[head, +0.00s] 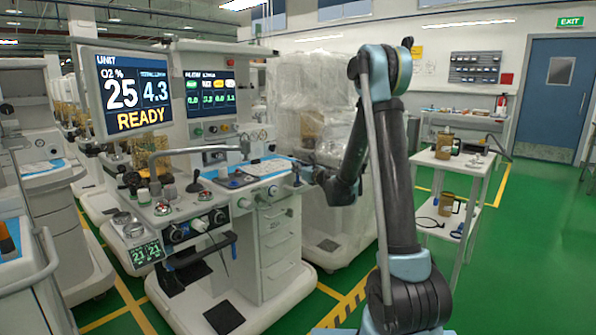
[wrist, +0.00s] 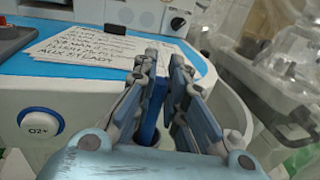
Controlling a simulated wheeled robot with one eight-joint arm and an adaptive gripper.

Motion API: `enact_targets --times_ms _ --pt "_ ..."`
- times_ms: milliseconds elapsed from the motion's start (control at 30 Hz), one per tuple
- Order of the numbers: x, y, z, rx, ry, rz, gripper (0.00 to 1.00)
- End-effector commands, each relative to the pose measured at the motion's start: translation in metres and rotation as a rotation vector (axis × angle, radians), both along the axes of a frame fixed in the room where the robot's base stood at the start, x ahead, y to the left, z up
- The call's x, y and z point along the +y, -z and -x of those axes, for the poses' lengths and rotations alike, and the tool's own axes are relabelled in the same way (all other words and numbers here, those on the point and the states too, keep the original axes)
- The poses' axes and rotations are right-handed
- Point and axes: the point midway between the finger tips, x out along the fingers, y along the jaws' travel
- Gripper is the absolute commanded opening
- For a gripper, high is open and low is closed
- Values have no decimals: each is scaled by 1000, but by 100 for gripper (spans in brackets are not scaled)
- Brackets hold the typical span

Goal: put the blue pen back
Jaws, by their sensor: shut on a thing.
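In the wrist view my gripper (wrist: 164,62) points away over the cart's edge, its fingers close together. A blue pen (wrist: 154,108) stands between the fingers, mostly hidden by them. In the head view my gripper (head: 303,172) is at the right end of the cart's worktop, and the pen is too small to make out clearly there.
A handwritten paper (wrist: 115,45) lies on the blue worktop (wrist: 65,72) beside my gripper. The O2+ button (wrist: 40,123) is on the cart's front. Plastic-wrapped equipment (head: 310,110) stands behind. A white shelf trolley (head: 455,165) stands at right.

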Motion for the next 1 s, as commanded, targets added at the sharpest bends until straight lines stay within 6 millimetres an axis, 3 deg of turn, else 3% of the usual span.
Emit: enact_targets --times_ms 367,400,467,500,867,1000 --pt "0 3 0 0 0 0 0" --pt "0 4 0 0 0 0 16" --pt "0 3 0 0 0 0 30" --pt "0 3 0 0 0 0 32" --pt "0 1 0 0 -1 0 32" --pt "-8 2 11 0 1 0 32"
